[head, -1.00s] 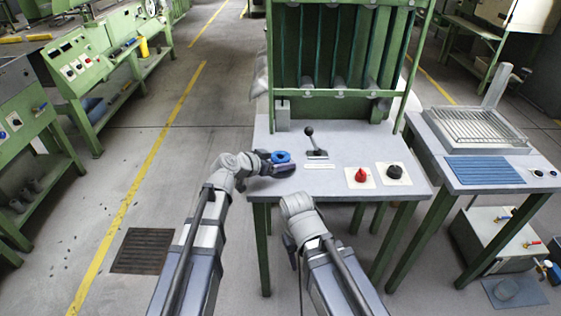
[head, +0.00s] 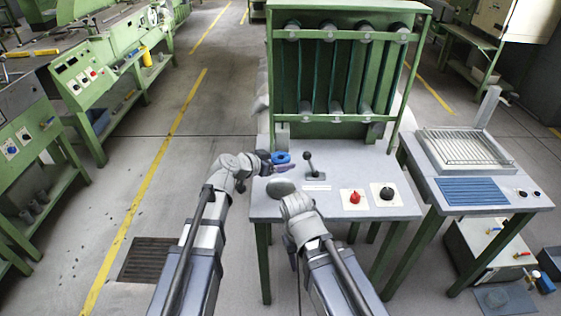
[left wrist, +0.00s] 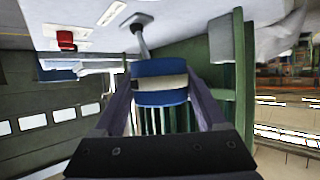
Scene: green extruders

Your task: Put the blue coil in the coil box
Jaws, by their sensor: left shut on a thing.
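The blue coil (head: 281,157) is a small blue ring held above the left end of the grey table. My left gripper (head: 268,160) is shut on it. In the left wrist view the blue coil (left wrist: 159,82) sits between the two fingers, with a pale band across its middle. My right arm reaches in at the lower middle of the head view, and its fingers are hidden. I cannot make out a coil box for certain.
A side table with a wire rack (head: 468,148) is at right.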

